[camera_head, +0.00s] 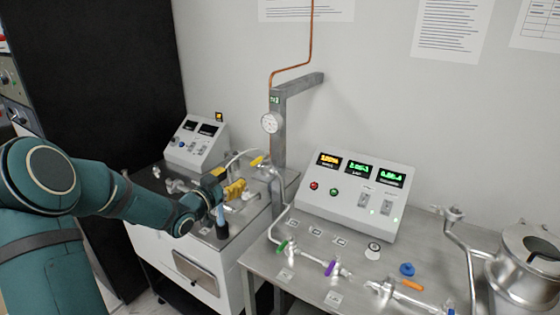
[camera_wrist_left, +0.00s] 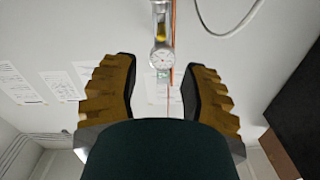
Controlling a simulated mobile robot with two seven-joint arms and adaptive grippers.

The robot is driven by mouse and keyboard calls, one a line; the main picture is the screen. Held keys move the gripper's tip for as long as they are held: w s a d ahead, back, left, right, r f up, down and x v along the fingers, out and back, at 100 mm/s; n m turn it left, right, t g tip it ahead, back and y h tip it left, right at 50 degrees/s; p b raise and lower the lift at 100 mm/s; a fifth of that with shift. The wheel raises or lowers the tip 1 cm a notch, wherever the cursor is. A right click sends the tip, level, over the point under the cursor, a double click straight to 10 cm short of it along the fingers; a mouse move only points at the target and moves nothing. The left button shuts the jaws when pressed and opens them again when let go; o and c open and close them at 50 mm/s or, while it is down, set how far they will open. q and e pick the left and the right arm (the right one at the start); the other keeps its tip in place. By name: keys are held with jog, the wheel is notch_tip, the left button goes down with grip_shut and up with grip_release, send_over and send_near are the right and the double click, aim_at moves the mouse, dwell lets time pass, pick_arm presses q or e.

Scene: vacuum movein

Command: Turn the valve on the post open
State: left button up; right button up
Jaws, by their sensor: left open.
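The post (camera_head: 278,145) is a grey column behind the benches, with a round white gauge (camera_head: 270,123) on it. A yellow valve handle (camera_head: 257,161) sits low by the post, on silvery pipework. In the left wrist view the yellow handle (camera_wrist_left: 161,33) lies near the post's gauge (camera_wrist_left: 161,58), between the directions of my fingers. My left gripper (camera_head: 236,190) has yellow fingers and is just to the left of and below the handle, apart from it. It also shows in the left wrist view (camera_wrist_left: 160,66), with its fingers wide apart and nothing between them. My right gripper is out of view.
A grey bench (camera_head: 260,262) on the right carries a control box (camera_head: 352,205), a green handle (camera_head: 282,246), a purple handle (camera_head: 331,267) and an orange handle (camera_head: 412,286). A smaller control box (camera_head: 196,145) stands at the back left. A thin copper pipe (camera_head: 311,45) runs up the wall.

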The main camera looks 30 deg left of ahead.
aim_at(260, 159)
pick_arm(q)
jog(key=w, duration=1.3)
jog(key=shift+w+d+f+p, duration=0.1)
jog(key=shift+w+d+p, duration=0.2)
jog(key=shift+d, duration=0.1)
grip_shut()
